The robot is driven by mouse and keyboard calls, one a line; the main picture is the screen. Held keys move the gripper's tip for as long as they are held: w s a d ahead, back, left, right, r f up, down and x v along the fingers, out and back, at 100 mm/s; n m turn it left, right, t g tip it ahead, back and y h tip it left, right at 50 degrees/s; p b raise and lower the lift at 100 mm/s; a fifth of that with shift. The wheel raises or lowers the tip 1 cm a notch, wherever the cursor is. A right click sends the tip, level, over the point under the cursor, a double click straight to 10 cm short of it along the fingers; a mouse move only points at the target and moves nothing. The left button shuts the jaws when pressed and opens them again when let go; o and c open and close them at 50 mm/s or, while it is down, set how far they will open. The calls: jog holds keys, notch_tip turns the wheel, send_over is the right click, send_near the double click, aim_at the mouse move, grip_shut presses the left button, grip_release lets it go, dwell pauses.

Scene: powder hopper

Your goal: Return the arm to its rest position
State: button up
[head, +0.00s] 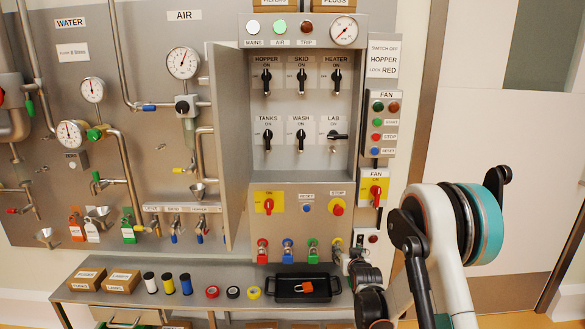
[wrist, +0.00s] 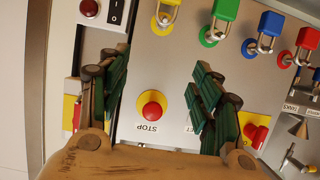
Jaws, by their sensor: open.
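My arm is stretched out on the right of the head view, with a white link (head: 441,250) and a teal band (head: 486,224) showing. My gripper (wrist: 160,64) is open in the wrist view, its two green-padded fingers apart with nothing held between them. It faces the lower part of the control panel (head: 304,250). The red STOP button (wrist: 152,108) on its yellow plate shows between the fingers, apart from them as far as I can see. In the head view, the end of my arm is low beside the panel's right edge, and the fingers are hard to make out.
Red (head: 262,251), blue (head: 287,251), green (head: 312,251) and yellow padlocks hang along the panel's lower edge, near my gripper. An open cabinet door (head: 229,145) stands out left. A bench below holds a black tray (head: 270,290) with an orange padlock (head: 306,288).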

jog(key=s+r+g, duration=0.3)
jog(key=s+r, duration=1.7)
jog(key=r, duration=0.1)
jog(key=s+f+g, duration=0.1)
jog(key=s+g, duration=0.2)
jog(key=s, duration=2.6)
jog(key=shift+f+g, duration=0.25)
jog(key=shift+g, duration=0.15)
